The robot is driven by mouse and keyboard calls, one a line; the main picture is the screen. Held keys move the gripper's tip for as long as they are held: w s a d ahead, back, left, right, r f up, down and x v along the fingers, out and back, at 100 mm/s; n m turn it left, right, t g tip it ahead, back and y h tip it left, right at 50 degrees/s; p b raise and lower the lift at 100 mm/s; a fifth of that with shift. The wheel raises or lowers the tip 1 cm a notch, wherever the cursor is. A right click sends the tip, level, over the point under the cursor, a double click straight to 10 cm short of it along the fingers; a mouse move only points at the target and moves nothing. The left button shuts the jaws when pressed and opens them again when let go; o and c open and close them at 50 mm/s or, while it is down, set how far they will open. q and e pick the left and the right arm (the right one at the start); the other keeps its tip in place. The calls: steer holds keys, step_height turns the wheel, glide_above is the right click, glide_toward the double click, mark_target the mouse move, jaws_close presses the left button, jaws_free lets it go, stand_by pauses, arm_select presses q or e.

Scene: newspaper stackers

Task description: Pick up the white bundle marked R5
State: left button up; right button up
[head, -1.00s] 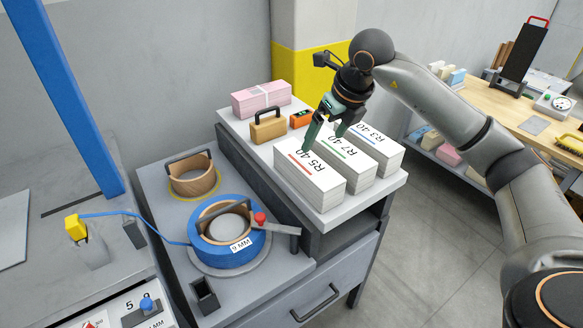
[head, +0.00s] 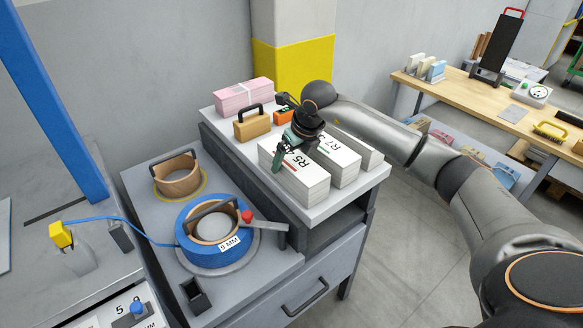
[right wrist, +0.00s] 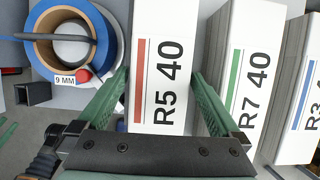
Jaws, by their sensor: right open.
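The white bundle marked R5 (head: 307,186) lies on the grey top of the cabinet, with a red stripe and "R5 40" on its upper face. It also shows in the right wrist view (right wrist: 163,40). My right gripper (head: 287,160) is open, low over this bundle and covering part of its top in the head view. In the right wrist view the green fingers (right wrist: 162,80) lie to the left and right of the R5 bundle, with nothing clamped. I cannot tell whether they touch its sides. My left gripper is not in view.
The bundle marked R7 (head: 345,170) stands close beside R5, and the R3 bundle (right wrist: 302,100) is beyond it. A tan block with a handle (head: 252,124), an orange device (head: 284,117) and a pink bundle (head: 243,96) sit behind. A blue strap reel (head: 190,247) is on the lower surface.

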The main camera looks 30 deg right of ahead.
steer(key=shift+c, duration=0.4)
jaws_close()
steer(key=shift+w+r, duration=0.15)
stand_by(0.5)
